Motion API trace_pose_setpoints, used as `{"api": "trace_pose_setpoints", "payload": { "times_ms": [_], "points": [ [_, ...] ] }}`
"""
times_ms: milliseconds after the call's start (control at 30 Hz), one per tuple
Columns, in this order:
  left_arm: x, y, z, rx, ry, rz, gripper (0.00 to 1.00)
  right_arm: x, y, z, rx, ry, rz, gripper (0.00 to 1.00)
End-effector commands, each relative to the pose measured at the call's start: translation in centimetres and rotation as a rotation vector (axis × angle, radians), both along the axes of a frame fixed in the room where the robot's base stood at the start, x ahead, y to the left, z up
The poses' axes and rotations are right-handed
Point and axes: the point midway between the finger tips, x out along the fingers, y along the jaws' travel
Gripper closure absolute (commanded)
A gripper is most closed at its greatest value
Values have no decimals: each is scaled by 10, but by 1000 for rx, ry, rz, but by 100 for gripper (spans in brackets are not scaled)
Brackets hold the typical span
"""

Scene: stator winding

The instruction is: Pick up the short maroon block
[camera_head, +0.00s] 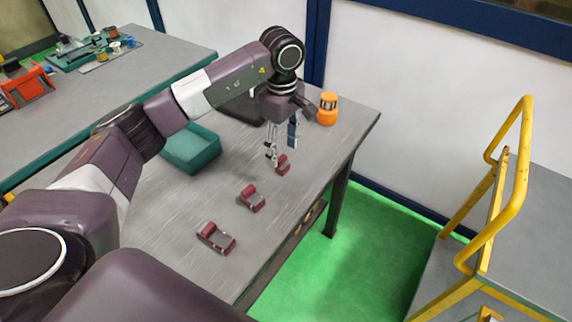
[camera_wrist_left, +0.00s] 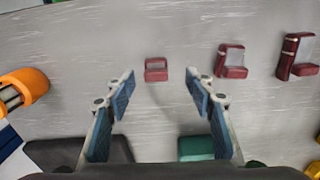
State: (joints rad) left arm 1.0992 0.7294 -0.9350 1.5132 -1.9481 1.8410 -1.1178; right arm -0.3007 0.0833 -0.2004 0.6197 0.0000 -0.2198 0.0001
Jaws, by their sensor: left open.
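The short maroon block (camera_head: 283,168) lies on the grey table, the smallest of three maroon blocks in a row. In the left wrist view the short maroon block (camera_wrist_left: 156,76) lies near the middle, just beyond the gap between my fingertips. My left gripper (camera_head: 281,153) points down above it, open and empty. Its two blue-padded fingers (camera_wrist_left: 160,84) stand wide apart in the left wrist view. A fingertip partly covers the block in the head view. My right gripper is not in view.
A medium maroon block (camera_head: 252,203) and a long one (camera_head: 217,240) lie nearer the front. A teal bin (camera_head: 190,165) stands left of the gripper. An orange cylindrical object (camera_head: 326,108) stands at the back right. The table's right edge is close to the blocks.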

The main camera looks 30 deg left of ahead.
Motion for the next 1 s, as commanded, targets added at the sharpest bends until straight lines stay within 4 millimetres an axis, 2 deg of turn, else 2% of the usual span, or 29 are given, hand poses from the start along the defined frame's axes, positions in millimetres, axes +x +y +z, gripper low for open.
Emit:
{"api": "trace_pose_setpoints", "payload": {
  "times_ms": [133,333,500,667,1000],
  "points": [
    [3,1,-16,-1,6,1,51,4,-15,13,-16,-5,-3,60],
    [7,1,-46,-2,2,0,51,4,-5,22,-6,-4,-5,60],
    [8,1,-54,-1,0,0,51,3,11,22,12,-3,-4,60],
    [8,1,-54,-1,-1,0,52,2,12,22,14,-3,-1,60],
    [8,1,-53,-1,-1,0,89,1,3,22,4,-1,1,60]
  ]
}}
